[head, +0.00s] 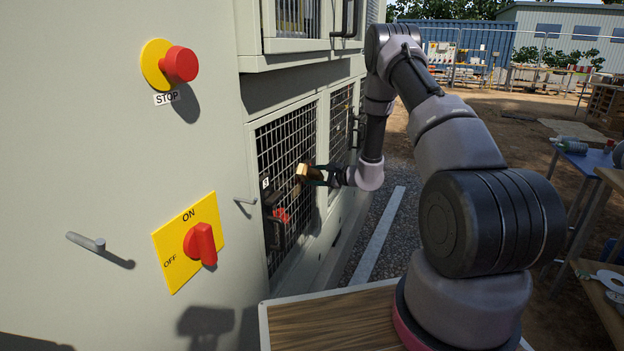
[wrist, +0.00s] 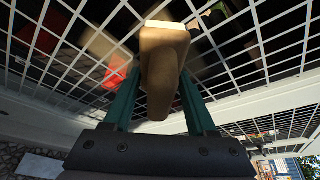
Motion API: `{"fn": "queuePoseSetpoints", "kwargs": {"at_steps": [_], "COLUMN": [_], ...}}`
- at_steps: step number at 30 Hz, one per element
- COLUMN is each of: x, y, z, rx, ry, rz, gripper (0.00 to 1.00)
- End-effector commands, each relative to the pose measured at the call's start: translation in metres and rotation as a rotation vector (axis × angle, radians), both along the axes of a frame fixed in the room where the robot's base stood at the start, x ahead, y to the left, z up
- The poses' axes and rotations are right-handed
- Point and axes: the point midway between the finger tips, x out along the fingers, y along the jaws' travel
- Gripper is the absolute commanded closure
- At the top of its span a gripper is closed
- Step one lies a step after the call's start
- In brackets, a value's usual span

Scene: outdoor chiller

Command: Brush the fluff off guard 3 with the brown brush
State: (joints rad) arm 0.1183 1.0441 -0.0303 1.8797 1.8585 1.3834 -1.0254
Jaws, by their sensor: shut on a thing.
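My gripper (head: 317,174) is shut on the brown brush (head: 303,172), in front of a white wire-mesh guard (head: 288,145) on the cabinet's side. In the wrist view the brush (wrist: 163,72) sits between my two green fingers, its pale tip end close to the mesh (wrist: 75,40). I cannot tell whether it touches. The guard has a small label (head: 265,183) that is too small to read. I cannot make out any fluff on the mesh. Blurred beige and red parts show behind it.
A red STOP button (head: 180,64), a red ON/OFF switch (head: 201,243) and a grey peg handle (head: 86,241) stick out of the near cabinet face. More mesh panels (head: 341,115) continue beyond. Gravel and open ground lie right of the cabinet; a table (head: 570,160) stands far right.

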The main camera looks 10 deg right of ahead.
Motion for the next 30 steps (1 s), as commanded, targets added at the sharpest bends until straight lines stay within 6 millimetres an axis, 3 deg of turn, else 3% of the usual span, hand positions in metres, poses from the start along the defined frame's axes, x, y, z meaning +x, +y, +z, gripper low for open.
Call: {"fn": "queuePoseSetpoints", "kwargs": {"at_steps": [30], "x": [0.054], "y": [-0.036], "z": [0.003], "rx": [0.003], "ry": [-0.007], "rz": [0.003], "gripper": [0.87]}}
